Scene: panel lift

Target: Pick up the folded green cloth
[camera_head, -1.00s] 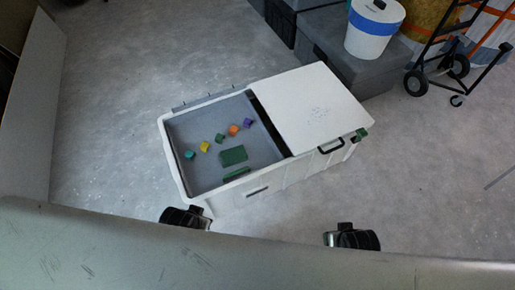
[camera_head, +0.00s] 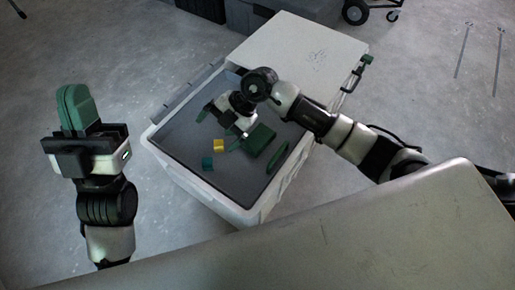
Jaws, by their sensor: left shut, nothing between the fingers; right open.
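The folded green cloth (camera_head: 261,139) lies as a dark green block on the floor of the open bin (camera_head: 180,175). My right gripper (camera_head: 220,128) reaches in over the bin from the right, just left of the cloth. Its green fingers are spread apart with nothing seen between them. One finger is close to the cloth's left edge; whether it touches cannot be told. My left gripper (camera_head: 75,105) is outside the bin at the left, upright, with its green fingers shut and empty.
A yellow cube (camera_head: 218,146) and a teal cube (camera_head: 207,163) lie in the bin near the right gripper. A slim green piece (camera_head: 278,157) is by the right wall. A white lid (camera_head: 305,50) covers the far part. A hand truck (camera_head: 358,10) stands behind.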

